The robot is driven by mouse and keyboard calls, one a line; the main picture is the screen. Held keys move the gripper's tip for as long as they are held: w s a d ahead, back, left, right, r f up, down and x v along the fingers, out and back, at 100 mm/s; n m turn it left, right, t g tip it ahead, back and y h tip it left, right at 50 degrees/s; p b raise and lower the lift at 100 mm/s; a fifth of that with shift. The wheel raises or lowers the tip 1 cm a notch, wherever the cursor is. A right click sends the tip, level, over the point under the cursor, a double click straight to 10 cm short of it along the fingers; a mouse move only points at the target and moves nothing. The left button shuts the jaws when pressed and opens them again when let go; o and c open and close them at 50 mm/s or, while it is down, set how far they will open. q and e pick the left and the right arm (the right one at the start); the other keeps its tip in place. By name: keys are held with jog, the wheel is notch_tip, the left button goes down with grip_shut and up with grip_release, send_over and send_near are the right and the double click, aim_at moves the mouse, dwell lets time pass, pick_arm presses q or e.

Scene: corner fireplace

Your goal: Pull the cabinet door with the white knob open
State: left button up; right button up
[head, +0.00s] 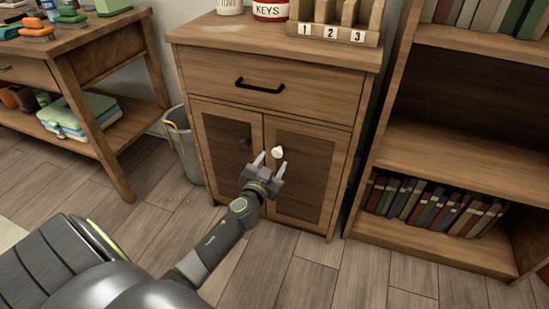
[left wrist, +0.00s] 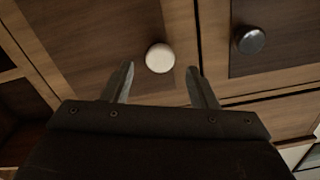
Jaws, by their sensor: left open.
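The wooden cabinet (head: 222,81) has two lower doors side by side, both shut. The right door (head: 316,168) bears the white knob (head: 277,152), near its inner upper edge. The left door bears a dark knob (head: 245,144). My left gripper (head: 268,158) is open and empty in front of the right door, close to the white knob. In the left wrist view the white knob (left wrist: 160,58) lies just beyond the fingertips and between their lines; no contact shows. The dark knob (left wrist: 249,39) is to its right there. My right gripper is not in view.
A drawer with a black handle (head: 260,87) is above the doors. A grey bin (head: 184,146) stands beside the cabinet on the left, near a wooden table (head: 108,94). A bookshelf (head: 436,137) stands to the right. The floor in front is clear.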

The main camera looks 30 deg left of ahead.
pick_arm(q)
jog(key=shift+x, duration=1.35)
grip_shut()
